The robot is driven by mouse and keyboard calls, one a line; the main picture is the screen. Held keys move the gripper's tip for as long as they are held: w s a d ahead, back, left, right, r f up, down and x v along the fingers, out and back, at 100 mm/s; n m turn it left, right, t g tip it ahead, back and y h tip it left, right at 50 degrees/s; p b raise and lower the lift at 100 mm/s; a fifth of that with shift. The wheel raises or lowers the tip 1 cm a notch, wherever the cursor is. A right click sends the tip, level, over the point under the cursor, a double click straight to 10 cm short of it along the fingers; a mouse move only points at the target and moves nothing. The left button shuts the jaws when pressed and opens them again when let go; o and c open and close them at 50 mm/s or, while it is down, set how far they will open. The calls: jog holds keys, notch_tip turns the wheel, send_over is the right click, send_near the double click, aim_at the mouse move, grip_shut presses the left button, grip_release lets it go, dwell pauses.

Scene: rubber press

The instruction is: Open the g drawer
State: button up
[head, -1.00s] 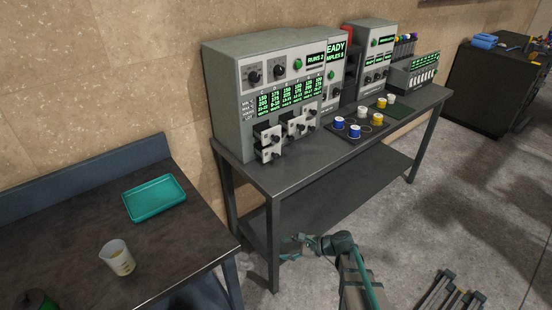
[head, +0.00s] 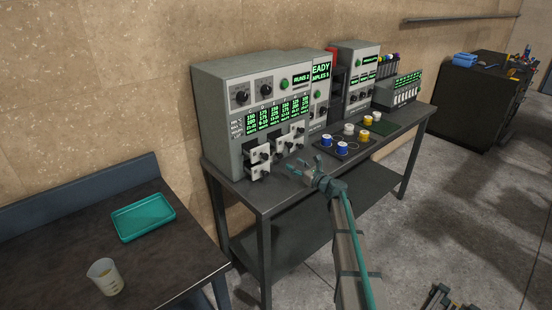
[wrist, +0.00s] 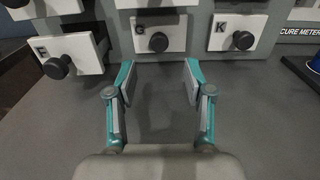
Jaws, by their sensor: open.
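The G drawer (wrist: 145,45) has a white front marked "G" with a dark round knob (wrist: 158,42). It sits near the top middle of the wrist view, and its front looks about level with the K drawer (wrist: 222,40) to its right. My gripper (wrist: 158,75) is open and empty, its two teal fingers spread to either side of the G knob and short of it. In the head view my gripper (head: 299,170) is in front of the grey cabinet's (head: 222,100) drawers, above the bench.
The F drawer (wrist: 75,58) stands pulled out to the left of G. Drawers above G partly show at the wrist view's top edge. Blue, white and yellow spools stand on a dark mat (head: 335,155) to the right. The grey bench (head: 240,192) is clear below the drawers.

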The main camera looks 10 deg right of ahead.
aim_at(281, 157)
jog(key=p+x, duration=0.3)
jog(key=x, duration=0.6)
jog(key=shift+w+a, duration=0.25)
jog(key=shift+w, duration=0.1)
jog(key=shift+c, duration=0.3)
grip_shut()
jog(key=shift+s, duration=0.1)
